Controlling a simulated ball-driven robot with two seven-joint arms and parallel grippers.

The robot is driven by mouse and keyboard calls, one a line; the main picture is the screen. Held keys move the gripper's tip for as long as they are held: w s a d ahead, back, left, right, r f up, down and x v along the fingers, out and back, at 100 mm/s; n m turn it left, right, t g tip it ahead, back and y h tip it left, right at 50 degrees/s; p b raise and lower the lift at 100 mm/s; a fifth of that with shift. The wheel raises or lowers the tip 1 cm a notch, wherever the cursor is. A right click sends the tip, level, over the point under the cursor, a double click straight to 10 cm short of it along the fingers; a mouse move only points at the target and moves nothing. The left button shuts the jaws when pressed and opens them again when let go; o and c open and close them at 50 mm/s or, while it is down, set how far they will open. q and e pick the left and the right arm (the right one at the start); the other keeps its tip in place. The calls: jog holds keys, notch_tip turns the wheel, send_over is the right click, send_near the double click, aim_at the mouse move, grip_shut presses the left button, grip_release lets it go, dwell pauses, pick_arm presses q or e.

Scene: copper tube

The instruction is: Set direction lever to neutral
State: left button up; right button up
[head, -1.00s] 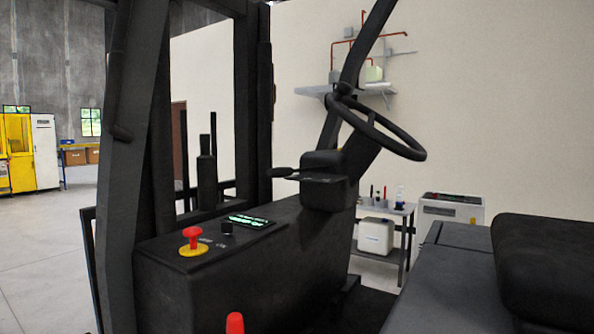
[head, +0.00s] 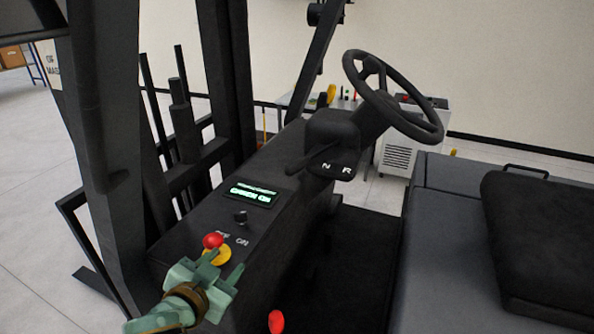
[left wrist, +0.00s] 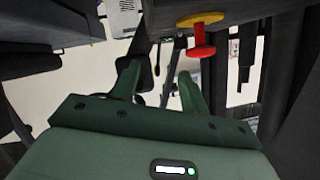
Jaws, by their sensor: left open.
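The direction lever (head: 306,160) is a thin dark stick jutting left from the steering column housing (head: 333,130) under the wheel. The letters N and R (head: 336,168) show on the plate beside it; any further letter is hidden or unreadable. My left gripper (head: 222,266), pale green, is in the lower left of the head view, near the red stop button (head: 212,240) and well short of the lever. In the left wrist view its fingers (left wrist: 158,82) are apart with nothing between them. I cannot make out the lever clearly there. My right gripper is not in view.
The steering wheel (head: 392,97) is above and right of the lever. The dash carries a key knob (head: 240,216) and a lit display (head: 254,193). A red-tipped knob (head: 276,321) stands low. The seat (head: 540,235) is at right; dark mast posts (head: 105,120) stand at left.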

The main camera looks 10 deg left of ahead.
pick_arm(q)
jog(key=w+d+r+t+h, duration=0.2)
jog(key=w+r+h, duration=0.2)
jog(key=w+r, duration=0.15)
jog(key=n+h, duration=0.1)
jog(key=h, duration=0.3)
send_near(298, 165)
jog(key=p+x, duration=0.1)
jog(key=x, duration=0.6)
jog(key=f+p+x, duration=0.1)
jog(key=x, duration=0.3)
jog(key=shift+w+a+p, duration=0.2)
jog(key=shift+a+p, duration=0.1)
jog(key=shift+a, duration=0.1)
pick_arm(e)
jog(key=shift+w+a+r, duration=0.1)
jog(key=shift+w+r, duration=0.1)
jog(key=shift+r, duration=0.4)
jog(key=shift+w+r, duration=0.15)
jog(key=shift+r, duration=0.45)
pick_arm(q)
jog(key=shift+r, duration=0.1)
